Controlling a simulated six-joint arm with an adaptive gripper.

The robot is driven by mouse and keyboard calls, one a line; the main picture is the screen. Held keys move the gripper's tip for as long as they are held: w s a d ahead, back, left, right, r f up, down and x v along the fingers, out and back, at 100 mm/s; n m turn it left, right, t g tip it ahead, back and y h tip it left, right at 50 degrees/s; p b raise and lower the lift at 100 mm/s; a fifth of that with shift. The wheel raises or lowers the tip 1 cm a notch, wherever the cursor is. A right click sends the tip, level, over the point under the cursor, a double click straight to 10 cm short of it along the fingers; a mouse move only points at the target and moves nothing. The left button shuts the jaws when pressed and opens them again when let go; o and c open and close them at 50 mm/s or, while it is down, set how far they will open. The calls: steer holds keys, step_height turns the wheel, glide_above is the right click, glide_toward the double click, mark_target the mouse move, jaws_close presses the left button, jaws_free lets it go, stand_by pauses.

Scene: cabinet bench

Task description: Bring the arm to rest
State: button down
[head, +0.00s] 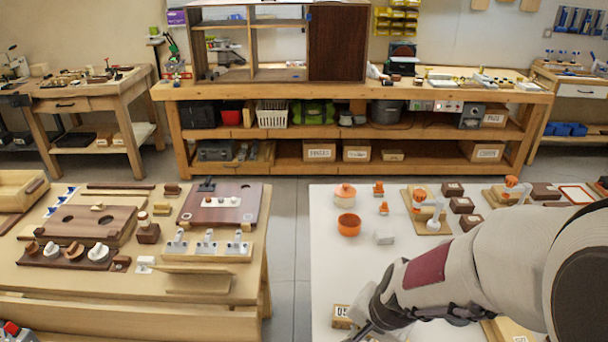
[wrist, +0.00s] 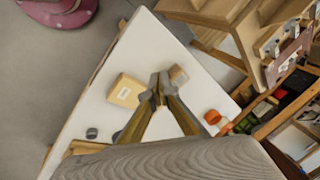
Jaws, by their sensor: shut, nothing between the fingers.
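My arm (head: 455,265) reaches in from the right of the head view, low over the white table (head: 335,270). My gripper (head: 364,328) is at the bottom edge of that view, partly cut off, beside a small labelled wooden block (head: 341,311). In the wrist view my gripper (wrist: 159,84) has its fingertips together, with nothing seen between them. There a larger labelled wooden block (wrist: 125,91) lies left of the fingertips and a small block (wrist: 179,75) lies right of them. Whether the fingertips touch the table is unclear.
An orange pot (head: 349,224), a lidded jar (head: 345,193) and a small white block (head: 384,237) stand beyond the gripper. A wooden stand with an orange-topped fixture (head: 427,210) is near my arm. A floor gap (head: 287,240) separates the left wooden bench (head: 215,288).

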steer(key=s+d+r+n+t+h, duration=0.1)
steer(key=s+d+r+n, duration=0.2)
steer(key=s+r, duration=0.4)
steer(key=s+d+r+n, duration=0.3)
steer(key=s+r+n, duration=0.1)
steer(key=s+r, duration=0.4)
steer(key=shift+s+d+r+t+h, duration=0.2)
steer(key=shift+s+r+t+h, duration=0.15)
steer(key=shift+r, duration=0.95)
